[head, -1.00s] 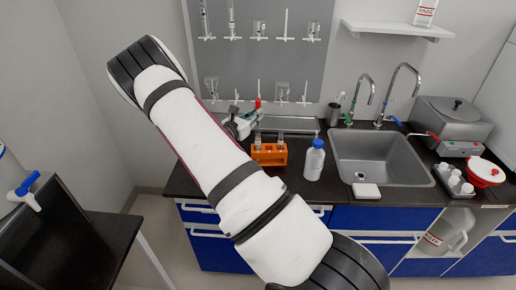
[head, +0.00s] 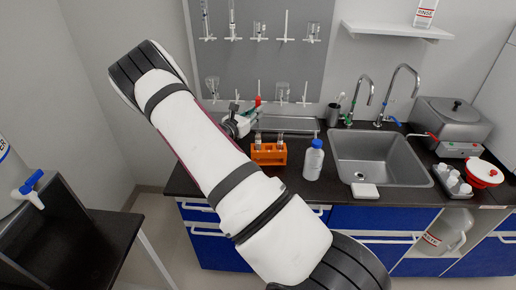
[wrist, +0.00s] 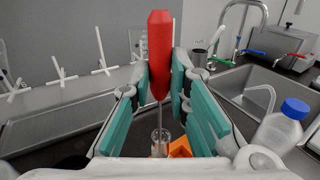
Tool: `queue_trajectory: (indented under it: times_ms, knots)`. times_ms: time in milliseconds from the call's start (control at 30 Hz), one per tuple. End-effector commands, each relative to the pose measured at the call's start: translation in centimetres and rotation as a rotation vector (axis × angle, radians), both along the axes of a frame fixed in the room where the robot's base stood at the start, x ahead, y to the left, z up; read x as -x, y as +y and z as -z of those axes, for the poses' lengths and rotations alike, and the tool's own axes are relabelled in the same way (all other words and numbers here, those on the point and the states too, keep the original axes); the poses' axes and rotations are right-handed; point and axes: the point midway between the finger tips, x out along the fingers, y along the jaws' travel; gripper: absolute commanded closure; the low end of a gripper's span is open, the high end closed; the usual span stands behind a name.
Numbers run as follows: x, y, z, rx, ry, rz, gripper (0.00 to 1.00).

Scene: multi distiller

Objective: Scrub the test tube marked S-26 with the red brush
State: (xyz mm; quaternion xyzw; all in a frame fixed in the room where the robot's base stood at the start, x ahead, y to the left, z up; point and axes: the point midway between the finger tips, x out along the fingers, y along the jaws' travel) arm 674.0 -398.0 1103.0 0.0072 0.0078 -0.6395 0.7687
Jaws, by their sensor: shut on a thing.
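My gripper (wrist: 163,100) is shut on the red brush (wrist: 160,50), its teal pads on both sides of the red handle. The brush is upright, and its thin shaft runs down to the mouth of a glass tube (wrist: 159,142). I cannot tell how deep the tip is. In the head view the red handle (head: 258,101) shows just above the orange rack (head: 268,157), with my arm covering much of the gripper. The rack holds glass tubes (head: 280,141). No S-26 mark is readable. The rack also shows in the wrist view (wrist: 181,148).
A blue-capped bottle (head: 313,161) stands right of the rack, by the sink (head: 378,158). A white block (head: 365,190) lies at the counter's front edge. A pegboard (head: 265,60) with glassware is behind. A metal tray (head: 287,124) lies behind the rack.

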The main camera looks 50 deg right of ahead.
Motion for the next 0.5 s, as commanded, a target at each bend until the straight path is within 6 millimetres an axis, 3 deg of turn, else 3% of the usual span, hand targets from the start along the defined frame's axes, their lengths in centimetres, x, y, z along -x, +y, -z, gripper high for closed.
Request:
queue_trajectory:
  times_ms: [300,500]
  knots:
    - [-0.3,0.3,3.6,0.001,0.001,0.000,1.00]
    - [-0.2,0.4,2.7,0.001,-0.002,0.000,1.00]
